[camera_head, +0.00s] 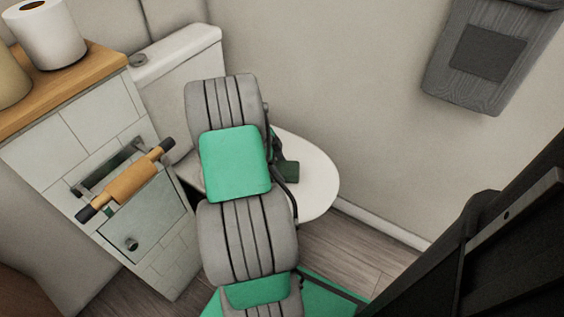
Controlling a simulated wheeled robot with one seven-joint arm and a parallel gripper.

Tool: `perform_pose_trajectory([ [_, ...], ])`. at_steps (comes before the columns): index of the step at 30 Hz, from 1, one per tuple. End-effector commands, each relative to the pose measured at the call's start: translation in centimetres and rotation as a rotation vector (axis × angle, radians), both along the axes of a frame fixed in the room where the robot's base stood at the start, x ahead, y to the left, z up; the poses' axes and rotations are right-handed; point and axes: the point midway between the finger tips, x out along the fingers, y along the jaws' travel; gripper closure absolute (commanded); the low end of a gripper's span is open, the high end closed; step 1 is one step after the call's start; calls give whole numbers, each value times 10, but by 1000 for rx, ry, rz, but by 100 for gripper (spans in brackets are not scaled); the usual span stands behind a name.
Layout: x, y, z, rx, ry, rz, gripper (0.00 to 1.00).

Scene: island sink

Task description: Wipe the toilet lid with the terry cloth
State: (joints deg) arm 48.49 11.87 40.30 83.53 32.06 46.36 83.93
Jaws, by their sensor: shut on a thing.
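The white toilet lid (318,180) is down, its rounded front edge showing to the right of my arm. The rest of the lid is hidden behind the arm. A small dark green piece, which looks like the terry cloth (290,172), shows just right of my arm, over the lid. Whether it touches the lid, I cannot tell. My gripper (277,150) is mostly hidden behind my arm links; only a dark bit of it shows beside the cloth, and it is shut on the cloth.
The toilet tank (178,62) stands behind the lid. To the left is a tiled cabinet (70,150) with a wooden top, a paper roll (47,33) and a wooden roll holder (127,180). A grey wall unit (488,55) hangs at the upper right. Floor (350,245) shows in front of the toilet.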

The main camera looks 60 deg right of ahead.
Motion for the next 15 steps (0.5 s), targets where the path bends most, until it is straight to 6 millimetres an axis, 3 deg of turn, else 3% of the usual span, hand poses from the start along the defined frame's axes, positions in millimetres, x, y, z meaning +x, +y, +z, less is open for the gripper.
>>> perform_pose_trajectory([
  [15,-6,44,-1,5,2,-14,77],
])
